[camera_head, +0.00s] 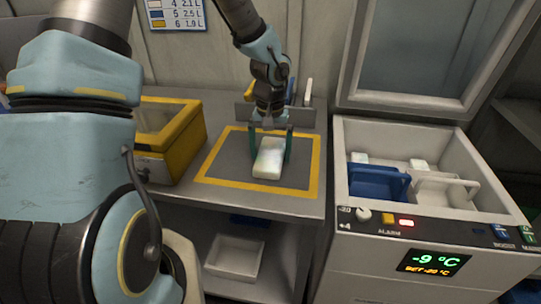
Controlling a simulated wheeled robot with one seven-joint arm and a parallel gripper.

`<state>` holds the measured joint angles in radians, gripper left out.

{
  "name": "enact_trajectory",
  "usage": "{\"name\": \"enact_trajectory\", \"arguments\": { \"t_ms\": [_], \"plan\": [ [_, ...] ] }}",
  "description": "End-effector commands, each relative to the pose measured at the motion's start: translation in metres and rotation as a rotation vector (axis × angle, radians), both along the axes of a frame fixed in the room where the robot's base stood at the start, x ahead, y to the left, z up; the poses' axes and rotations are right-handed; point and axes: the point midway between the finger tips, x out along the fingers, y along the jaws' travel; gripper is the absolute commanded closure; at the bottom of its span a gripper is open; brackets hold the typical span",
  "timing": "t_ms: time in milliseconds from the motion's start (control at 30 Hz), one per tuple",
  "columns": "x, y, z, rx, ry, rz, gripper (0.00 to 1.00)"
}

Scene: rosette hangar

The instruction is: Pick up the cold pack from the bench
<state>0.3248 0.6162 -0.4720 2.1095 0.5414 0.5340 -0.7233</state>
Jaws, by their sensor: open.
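The cold pack (268,160), a small white block, lies on the grey bench (296,209) inside a yellow-bordered square. My gripper (270,150) points down over it. Its two dark green fingers are open, one on each side of the pack's far part. The near end of the pack sticks out toward the camera. I cannot tell whether the fingers touch it.
A yellow and grey box (172,150) stands on the bench to the left. To the right is an open freezer (345,140) with a blue divider (377,182) and white items inside; its display reads -9 °C. A white tray (232,262) sits on the shelf below.

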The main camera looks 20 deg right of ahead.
Motion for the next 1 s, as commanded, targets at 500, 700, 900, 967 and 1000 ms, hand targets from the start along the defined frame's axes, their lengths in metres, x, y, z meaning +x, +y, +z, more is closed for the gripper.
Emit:
{"name": "enact_trajectory", "arguments": {
  "t_ms": [500, 700, 900, 967, 1000],
  "plan": [
    [0.0, 0.0001, 0.0002, 0.0, 0.0, 0.0, 0.42],
    [0.0, 0.0001, 0.0004, 0.0, 0.0, 0.0, 0.64],
    [0.0, 0.0001, 0.0004, 0.0, 0.0, 0.0, 0.87],
    [0.0, 0.0001, 0.0004, 0.0, 0.0, 0.0, 0.93],
    [0.0002, -0.0001, 0.0008, 0.0, -0.001, 0.0, 0.94]
  ]
}}
